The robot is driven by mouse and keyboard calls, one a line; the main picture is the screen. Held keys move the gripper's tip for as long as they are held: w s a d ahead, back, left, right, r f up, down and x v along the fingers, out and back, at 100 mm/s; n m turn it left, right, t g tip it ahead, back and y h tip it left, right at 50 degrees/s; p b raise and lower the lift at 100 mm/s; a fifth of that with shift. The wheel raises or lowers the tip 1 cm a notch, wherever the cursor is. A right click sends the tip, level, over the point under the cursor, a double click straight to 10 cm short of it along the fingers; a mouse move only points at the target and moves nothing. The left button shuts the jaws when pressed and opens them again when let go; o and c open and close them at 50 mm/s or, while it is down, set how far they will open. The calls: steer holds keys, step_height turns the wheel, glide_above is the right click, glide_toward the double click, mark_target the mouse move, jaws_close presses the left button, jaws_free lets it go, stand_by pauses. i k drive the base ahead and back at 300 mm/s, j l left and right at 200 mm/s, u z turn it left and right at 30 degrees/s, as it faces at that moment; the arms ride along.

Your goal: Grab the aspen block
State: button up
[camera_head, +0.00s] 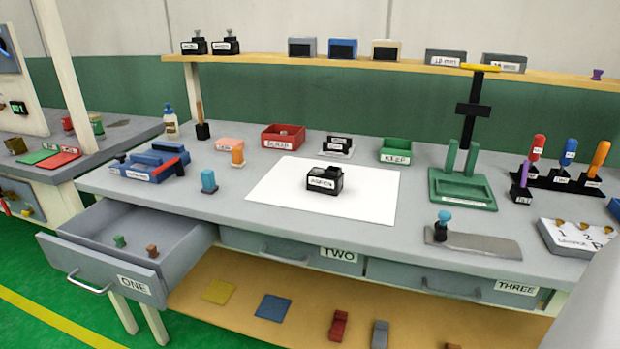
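A black block (325,181) with a white label sits on the white sheet (272,190) in the middle of the bench. Its label looks like "ASPEN", but the print is too small to be certain. It has a raised part on its right and a lower grey top part. Nothing touches it from above. My gripper is not in view.
A red SCRAP bin (269,138), a black labelled item (338,147) and a green KEEP bin (395,153) stand behind the sheet. A green stand (461,188) is to the right. Drawer ONE (105,274) is open with small pieces inside. The sheet around the block is clear.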

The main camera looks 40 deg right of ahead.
mark_target(328, 180)
steer(key=i+l, duration=0.1)
steer(key=l, duration=0.3)
steer(key=i+l, duration=0.1)
steer(key=l, duration=0.35)
steer(key=i+l, duration=0.1)
steer(key=l, duration=0.3)
steer(key=i+l, duration=0.1)
steer(key=l, duration=0.3)
steer(key=i+l, duration=0.1)
steer(key=l, duration=0.3)
steer(key=i+u, duration=0.05)
